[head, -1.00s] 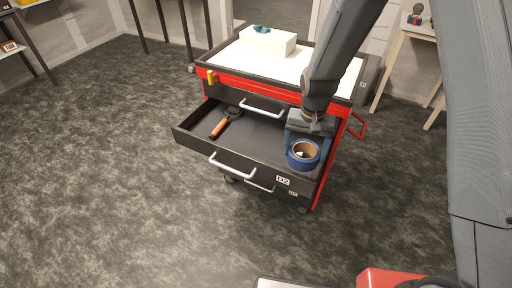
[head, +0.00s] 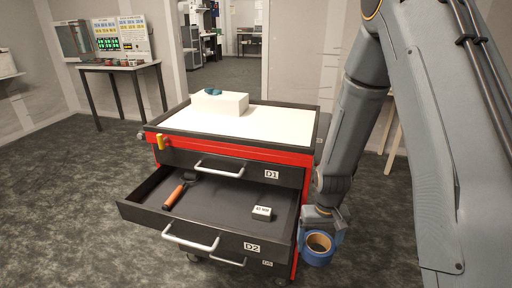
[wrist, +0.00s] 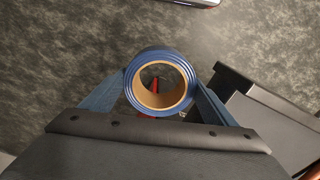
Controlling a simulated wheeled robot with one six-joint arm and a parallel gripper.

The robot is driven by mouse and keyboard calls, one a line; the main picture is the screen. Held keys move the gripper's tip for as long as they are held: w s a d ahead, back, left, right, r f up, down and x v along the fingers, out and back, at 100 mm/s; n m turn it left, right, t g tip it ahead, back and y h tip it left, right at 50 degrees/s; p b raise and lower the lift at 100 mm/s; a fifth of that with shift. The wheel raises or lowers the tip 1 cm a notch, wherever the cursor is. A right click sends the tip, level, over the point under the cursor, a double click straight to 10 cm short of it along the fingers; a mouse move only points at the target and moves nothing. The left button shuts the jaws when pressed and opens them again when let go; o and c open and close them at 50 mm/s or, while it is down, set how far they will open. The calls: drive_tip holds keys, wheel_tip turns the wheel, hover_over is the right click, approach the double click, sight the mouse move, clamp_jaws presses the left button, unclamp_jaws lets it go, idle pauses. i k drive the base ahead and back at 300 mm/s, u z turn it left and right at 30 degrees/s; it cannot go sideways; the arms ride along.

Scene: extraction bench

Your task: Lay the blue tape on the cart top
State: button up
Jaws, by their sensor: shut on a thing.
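The blue tape (head: 318,249) is a roll with a tan cardboard core. My gripper (head: 322,232) is shut on it, and it hangs just right of the open drawer's front corner, below the cart top. In the wrist view the roll (wrist: 160,54) sits between the two blue fingers (wrist: 162,90), its hole facing the camera. The cart top (head: 236,124) is a white surface with a dark rim, on a red and black cart. It is up and to the left of my gripper in the head view.
A white box (head: 220,103) with a small blue-teal object (head: 213,91) on it stands at the back of the cart top. Its front and right are clear. The open drawer D2 (head: 222,200) holds an orange-handled tool (head: 176,193) and a small white box (head: 262,213).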

sight(272, 129)
drive_tip(key=z, duration=2.25)
drive_tip(key=k, duration=0.75)
drive_tip(key=u, duration=1.55)
drive_tip(key=i, duration=0.5)
drive_tip(key=u, duration=0.05)
